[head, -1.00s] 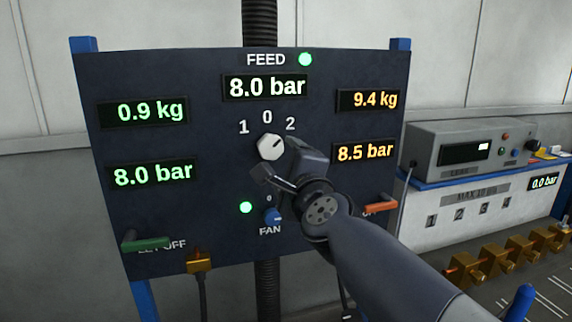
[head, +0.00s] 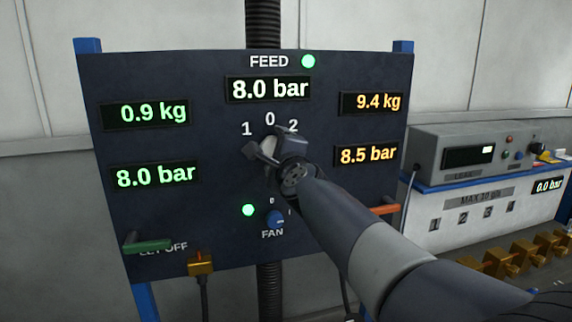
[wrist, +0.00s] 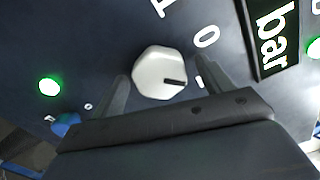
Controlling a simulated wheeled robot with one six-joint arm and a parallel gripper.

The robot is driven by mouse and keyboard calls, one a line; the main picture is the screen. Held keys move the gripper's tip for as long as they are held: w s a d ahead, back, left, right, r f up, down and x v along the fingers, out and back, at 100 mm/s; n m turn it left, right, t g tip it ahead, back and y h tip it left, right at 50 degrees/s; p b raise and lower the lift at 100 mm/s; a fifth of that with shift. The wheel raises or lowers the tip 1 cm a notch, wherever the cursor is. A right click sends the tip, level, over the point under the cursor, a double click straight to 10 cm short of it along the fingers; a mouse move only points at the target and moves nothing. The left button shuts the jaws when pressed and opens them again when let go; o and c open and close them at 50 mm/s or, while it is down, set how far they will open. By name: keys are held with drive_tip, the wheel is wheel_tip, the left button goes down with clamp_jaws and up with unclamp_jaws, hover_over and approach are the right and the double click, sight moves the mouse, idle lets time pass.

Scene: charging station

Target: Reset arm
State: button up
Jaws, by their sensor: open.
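My gripper (head: 262,150) is open in front of the dark panel (head: 225,215) in the head view, over the selector knob below the 1, 0, 2 marks. In the wrist view my gripper (wrist: 163,88) has one finger on each side of the white selector knob (wrist: 155,68). I cannot tell whether the fingers touch it. Nothing shows held between them. The knob's dark pointer line is turned away from 0, towards the 2 side. In the head view my gripper hides most of the knob.
The blue FAN knob (head: 275,219) is just below. A green lever (head: 147,246) is at lower left and an orange lever (head: 385,209) is partly behind my arm. A grey device (head: 470,148) stands on a bench to the right. Brass fittings (head: 515,256) lie lower right.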

drive_tip(key=shift+s, duration=0.1)
drive_tip(key=v, duration=1.1)
drive_tip(key=w+a+n+p, duration=0.3)
drive_tip(key=w+n+p, duration=0.7)
drive_tip(key=n, duration=0.7)
drive_tip(key=shift+w+r+n+p, duration=0.3)
drive_tip(key=shift+w+n+p, duration=0.05)
drive_tip(key=shift+n+p, duration=0.1)
drive_tip(key=shift+f, duration=0.1)
idle(0.6)
